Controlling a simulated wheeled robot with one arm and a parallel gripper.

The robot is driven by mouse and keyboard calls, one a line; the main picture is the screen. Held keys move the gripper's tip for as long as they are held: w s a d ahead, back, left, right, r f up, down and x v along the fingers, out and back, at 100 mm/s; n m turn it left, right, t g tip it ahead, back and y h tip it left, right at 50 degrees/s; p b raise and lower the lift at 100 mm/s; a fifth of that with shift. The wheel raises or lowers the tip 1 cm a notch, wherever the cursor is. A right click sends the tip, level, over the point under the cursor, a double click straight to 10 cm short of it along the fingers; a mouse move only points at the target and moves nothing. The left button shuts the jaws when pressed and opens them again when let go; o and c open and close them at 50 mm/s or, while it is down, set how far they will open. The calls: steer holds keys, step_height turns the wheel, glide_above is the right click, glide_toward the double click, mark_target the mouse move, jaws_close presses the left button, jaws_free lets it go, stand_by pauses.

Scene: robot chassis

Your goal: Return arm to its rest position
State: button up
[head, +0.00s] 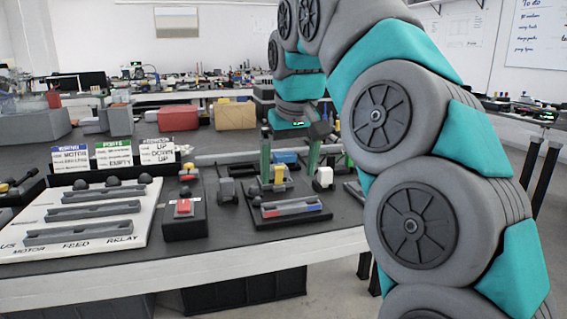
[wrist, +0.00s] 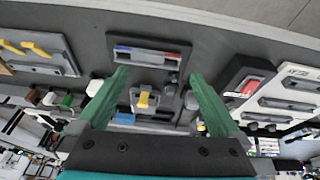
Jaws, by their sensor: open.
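My gripper (head: 289,160) hangs over the dark workbench in the head view, its two green fingers pointing down. In the wrist view my gripper (wrist: 160,76) has its fingers wide apart with nothing held between them. A grey fixture with a yellow lever (wrist: 143,99) shows between the fingers there, apart from both. My teal and grey arm is raised and arches across the right side of the head view. How high the fingertips are above the bench is hard to tell.
A dark tray with a red and blue bar (head: 290,208) lies near the bench's front edge. Left of it are a red-button box (head: 184,222) and a white labelled board (head: 70,250) with grey slots. Small signs (head: 113,155), a red case (head: 179,118) and a tan case (head: 234,115) stand behind.

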steer(key=s+d+f+m+g, duration=0.1)
steer(key=s+d+f, duration=0.3)
steer(key=s+f, duration=0.6)
steer(key=s+d+f+m+g, duration=0.1)
steer(key=s+d+f, duration=0.4)
steer(key=s+f, duration=0.5)
steer(key=s+d+f+m+g, duration=0.1)
steer(key=s+d+f+g, duration=0.2)
steer(key=s+f, duration=0.7)
steer(key=s+d, duration=0.2)
steer(key=s, duration=0.2)
steer(key=shift+s+m+g+h, duration=0.2)
steer(key=shift+m+g+h, duration=0.1)
steer(key=shift+m+h, duration=0.1)
